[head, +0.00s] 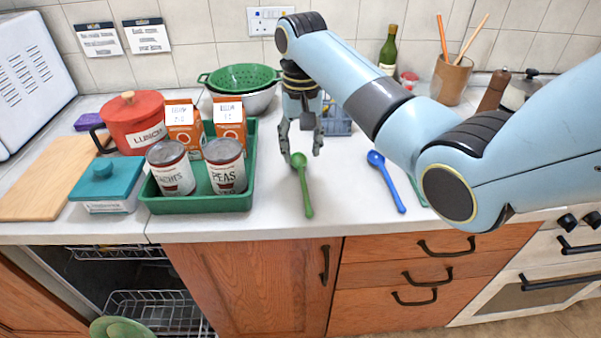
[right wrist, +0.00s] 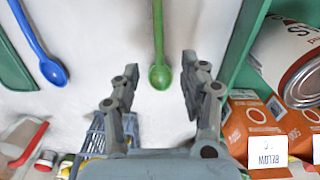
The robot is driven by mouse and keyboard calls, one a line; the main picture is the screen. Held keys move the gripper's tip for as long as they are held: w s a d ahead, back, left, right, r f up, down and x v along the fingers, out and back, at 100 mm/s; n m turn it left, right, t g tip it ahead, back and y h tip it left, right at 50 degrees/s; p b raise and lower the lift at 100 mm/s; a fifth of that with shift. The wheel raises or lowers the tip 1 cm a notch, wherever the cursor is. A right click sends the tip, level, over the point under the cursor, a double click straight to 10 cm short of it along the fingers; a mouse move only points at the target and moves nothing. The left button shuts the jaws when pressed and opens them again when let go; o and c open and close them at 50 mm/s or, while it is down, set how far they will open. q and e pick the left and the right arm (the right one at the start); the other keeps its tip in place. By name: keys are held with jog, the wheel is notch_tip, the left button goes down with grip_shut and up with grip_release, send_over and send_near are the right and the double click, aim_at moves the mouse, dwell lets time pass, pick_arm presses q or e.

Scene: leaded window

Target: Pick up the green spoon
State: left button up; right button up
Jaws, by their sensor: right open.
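The green spoon (head: 304,187) lies on the white counter in the head view, its bowl toward the wall and its handle toward the front edge. In the right wrist view the green spoon (right wrist: 159,65) runs down from the top, its bowl between the fingers. My right gripper (head: 303,157) points down near the bowl end of the spoon. In the right wrist view my right gripper (right wrist: 160,80) is open with nothing between its fingers touching them that I can make out. My left gripper is not in view.
A green tray (head: 198,204) with cans and cartons stands left of the spoon. A blue spoon (head: 388,183) lies to the right. A colander (head: 243,77) and a blue basket (head: 338,122) stand behind. The counter around the green spoon is clear.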

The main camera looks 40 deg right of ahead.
aim_at(301, 171)
jog(key=f, duration=0.7)
jog(key=shift+w+d, duration=0.25)
jog(key=shift+w, duration=0.05)
jog(key=shift+c, duration=0.4)
grip_shut()
